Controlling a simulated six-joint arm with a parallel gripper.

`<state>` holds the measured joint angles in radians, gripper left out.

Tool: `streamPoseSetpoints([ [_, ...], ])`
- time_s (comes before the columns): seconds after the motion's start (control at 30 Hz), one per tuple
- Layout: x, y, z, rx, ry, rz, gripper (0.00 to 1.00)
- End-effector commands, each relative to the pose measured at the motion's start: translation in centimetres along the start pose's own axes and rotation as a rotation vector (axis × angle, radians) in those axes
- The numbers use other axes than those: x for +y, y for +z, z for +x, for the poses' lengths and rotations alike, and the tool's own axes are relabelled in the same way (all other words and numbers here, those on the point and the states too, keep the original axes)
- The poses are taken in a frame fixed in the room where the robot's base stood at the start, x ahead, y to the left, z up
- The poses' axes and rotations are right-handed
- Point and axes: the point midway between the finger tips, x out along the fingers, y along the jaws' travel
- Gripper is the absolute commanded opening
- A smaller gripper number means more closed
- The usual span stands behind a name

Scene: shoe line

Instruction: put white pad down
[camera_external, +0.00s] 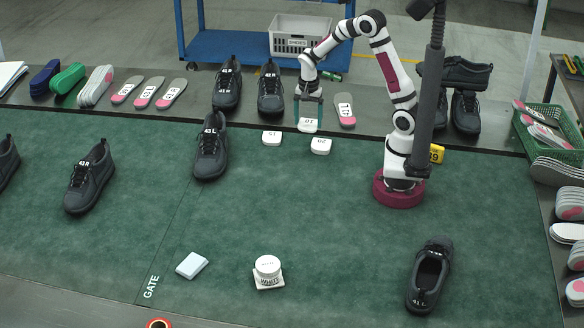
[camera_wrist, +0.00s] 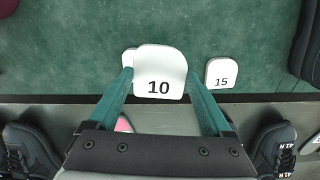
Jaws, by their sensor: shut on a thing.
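My gripper (camera_external: 308,112) points down at the far edge of the green conveyor, shut on a white pad marked 10 (camera_external: 307,126). In the wrist view the pad (camera_wrist: 159,74) sits between the two green fingers (camera_wrist: 160,90), its number facing the camera. I cannot tell whether it touches the surface below. A white pad marked 15 (camera_external: 271,138) lies to its left and a white pad marked 20 (camera_external: 320,146) just in front of it. In the wrist view pad 15 (camera_wrist: 221,73) is to the right, and pad 20 (camera_wrist: 128,58) is partly hidden behind the held pad.
Dark shoes (camera_external: 227,84) and pink-and-grey insoles (camera_external: 345,110) stand along the back shelf. A shoe (camera_external: 210,147) is on the belt to the left. The middle of the belt is clear.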

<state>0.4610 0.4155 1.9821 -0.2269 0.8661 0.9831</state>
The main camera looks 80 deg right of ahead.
Motion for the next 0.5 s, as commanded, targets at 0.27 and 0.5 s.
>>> streamPoseSetpoints([
  [0.27,-0.9,1.4,1.0,-0.001,0.003,-0.01,0.29],
  [0.5,-5.1,7.3,5.3,-0.001,0.003,-0.011,0.29],
])
